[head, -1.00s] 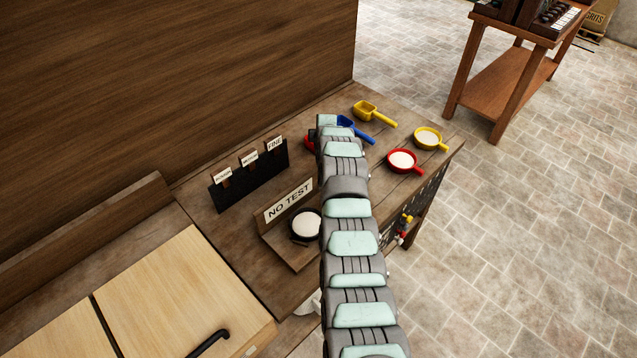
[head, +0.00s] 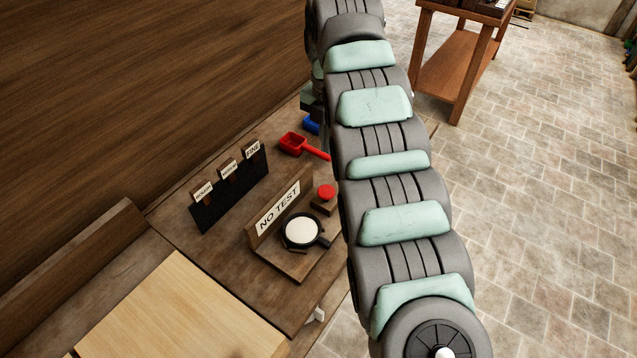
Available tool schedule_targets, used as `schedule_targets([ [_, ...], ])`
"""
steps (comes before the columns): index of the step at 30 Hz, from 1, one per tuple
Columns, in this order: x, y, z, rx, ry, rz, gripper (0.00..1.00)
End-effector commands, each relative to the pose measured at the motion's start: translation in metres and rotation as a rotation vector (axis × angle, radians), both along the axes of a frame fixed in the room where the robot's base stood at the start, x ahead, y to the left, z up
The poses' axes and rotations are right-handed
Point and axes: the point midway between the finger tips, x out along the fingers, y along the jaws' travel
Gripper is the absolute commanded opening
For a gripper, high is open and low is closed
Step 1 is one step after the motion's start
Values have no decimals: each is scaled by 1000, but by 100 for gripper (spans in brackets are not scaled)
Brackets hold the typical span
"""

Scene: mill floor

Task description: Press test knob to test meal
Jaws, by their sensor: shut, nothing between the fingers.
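The red round test knob (head: 327,191) stands on a small wooden block, right of the "NO TEST" sign (head: 279,207). A black pan of white meal (head: 301,231) sits on the wooden stand in front of that sign. My gripper (head: 312,98) shows only in part past my bent arm, at the far end of the bench above the blue scoop. It is shut and empty, beyond the knob and apart from it. My arm passes just right of the knob, and the fingertips are mostly hidden.
A red scoop (head: 294,144) and a partly hidden blue scoop (head: 311,124) lie behind the knob. A dark rack with labelled tags (head: 229,196) stands at left. My arm hides the bench's right side. A wooden table (head: 455,60) stands at back right.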

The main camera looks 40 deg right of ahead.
Motion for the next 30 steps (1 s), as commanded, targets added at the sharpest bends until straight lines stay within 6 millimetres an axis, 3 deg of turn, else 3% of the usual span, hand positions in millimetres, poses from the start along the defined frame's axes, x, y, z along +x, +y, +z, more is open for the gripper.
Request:
schedule_targets([
  [14,-1,-1,-10,1,4,0,0],
  [30,-1,2,-112,5,4,1,0],
])
